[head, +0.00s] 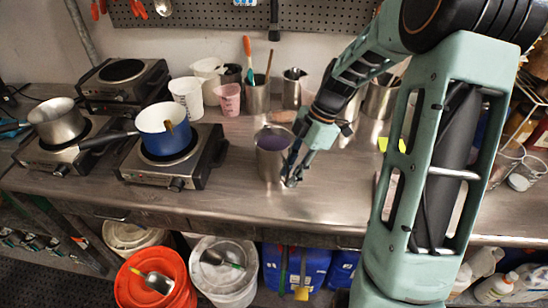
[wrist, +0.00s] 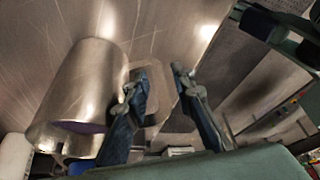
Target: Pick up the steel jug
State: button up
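The steel jug (head: 271,158) stands upright on the metal worktop near its front edge, with something purple inside. In the wrist view the jug (wrist: 88,88) fills the left side, its rim towards the bottom of the picture. Its flat looped handle (wrist: 151,72) points towards my gripper. My gripper (head: 292,176) is low at the jug's right side, fingers pointing down. In the wrist view the fingers (wrist: 162,84) are apart, with part of the handle showing between and behind them. The left finger overlaps the handle; I cannot tell whether it touches. The jug's right side is partly hidden in the head view.
A blue pot (head: 163,133) and a steel pan (head: 58,122) sit on hot plates to the left. Pink (head: 229,100) and white (head: 187,97) cups and a smaller steel pitcher (head: 292,88) stand behind. The worktop (head: 235,200) in front is clear. Buckets stand below.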

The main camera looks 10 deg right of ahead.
jog(key=shift+x, duration=0.8)
jog(key=shift+c, duration=0.6)
grip_shut()
jog(key=shift+w+r, duration=0.1)
jog(key=shift+w, duration=0.05)
